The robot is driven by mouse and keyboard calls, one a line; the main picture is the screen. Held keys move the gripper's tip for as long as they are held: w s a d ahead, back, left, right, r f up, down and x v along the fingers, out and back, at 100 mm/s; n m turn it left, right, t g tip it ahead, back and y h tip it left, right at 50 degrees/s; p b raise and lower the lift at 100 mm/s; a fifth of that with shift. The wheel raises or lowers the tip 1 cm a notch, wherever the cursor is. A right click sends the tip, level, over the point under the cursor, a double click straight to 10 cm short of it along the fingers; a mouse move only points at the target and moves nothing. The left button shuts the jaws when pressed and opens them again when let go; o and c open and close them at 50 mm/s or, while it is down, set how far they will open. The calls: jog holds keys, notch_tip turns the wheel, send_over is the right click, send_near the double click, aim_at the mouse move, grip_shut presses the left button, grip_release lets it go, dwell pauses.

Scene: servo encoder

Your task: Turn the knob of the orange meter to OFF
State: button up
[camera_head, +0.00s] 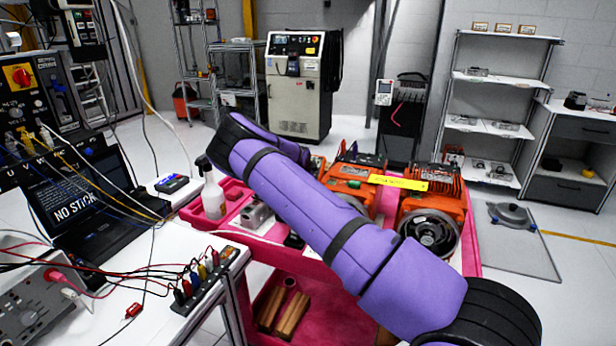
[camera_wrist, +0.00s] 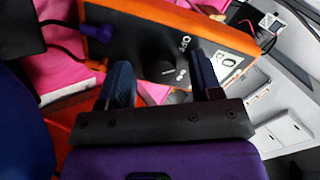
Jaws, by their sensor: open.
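The orange meter (camera_wrist: 190,20) shows in the wrist view, with an orange rim and a dark face, lying at a tilt across the top. Its dark knob (camera_wrist: 163,50) is hard to make out against the face. A white "OFF" mark (camera_wrist: 186,44) is printed just right of it. My gripper (camera_wrist: 160,62) is open, with one finger on each side of the knob area. I cannot tell whether either finger touches the knob, or where it points. In the head view my purple arm reaches over the pink cart, and the meter and gripper are hidden.
The pink cart (camera_head: 330,318) carries orange machines (camera_head: 430,212) and a white spray bottle (camera_head: 212,193). A cluttered white bench (camera_head: 190,262) with a laptop (camera_head: 85,205) stands at left.

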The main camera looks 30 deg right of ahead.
jog(key=c, duration=0.9)
jog(key=shift+n, duration=2)
jog(key=shift+c, duration=0.2)
jog(key=o, duration=0.9)
jog(key=shift+o, duration=0.2)
jog(key=v, duration=1)
jog(key=shift+s+a+r, duration=0.15)
jog(key=shift+a+r, duration=0.05)
jog(key=shift+r, duration=0.1)
